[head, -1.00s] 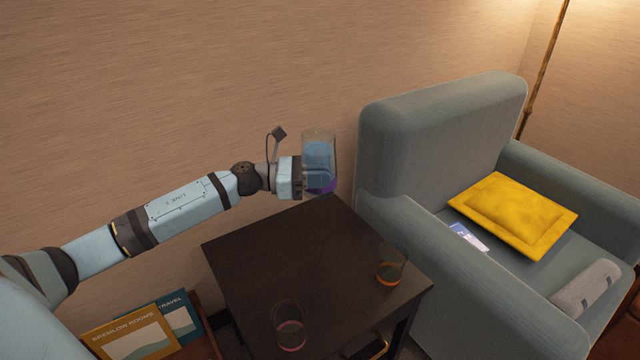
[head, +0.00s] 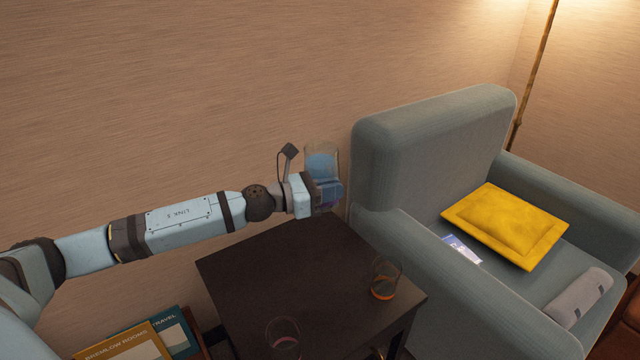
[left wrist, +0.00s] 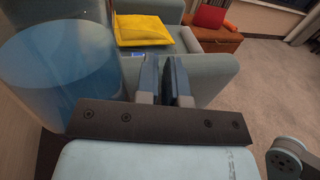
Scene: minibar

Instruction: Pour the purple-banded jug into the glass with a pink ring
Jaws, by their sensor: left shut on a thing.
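The jug (head: 322,160), clear with blue liquid, is upright and raised beyond the table's back corner in the head view. My left gripper (head: 328,192) is shut on it and covers much of its lower part, so the purple band barely shows. In the left wrist view the jug (left wrist: 62,70) fills the left side, beside the nearly closed fingers (left wrist: 166,80); the exact grip point is unclear. The glass with a pink ring (head: 284,342) stands at the table's front edge in the head view, cut by the frame bottom. My right gripper is out of view.
A glass with an orange ring (head: 384,280) stands on the right of the dark table (head: 300,265). A grey-green armchair (head: 425,150) with a yellow cushion (head: 507,225) adjoins on the right. Books (head: 140,340) are at lower left. The table's middle is clear.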

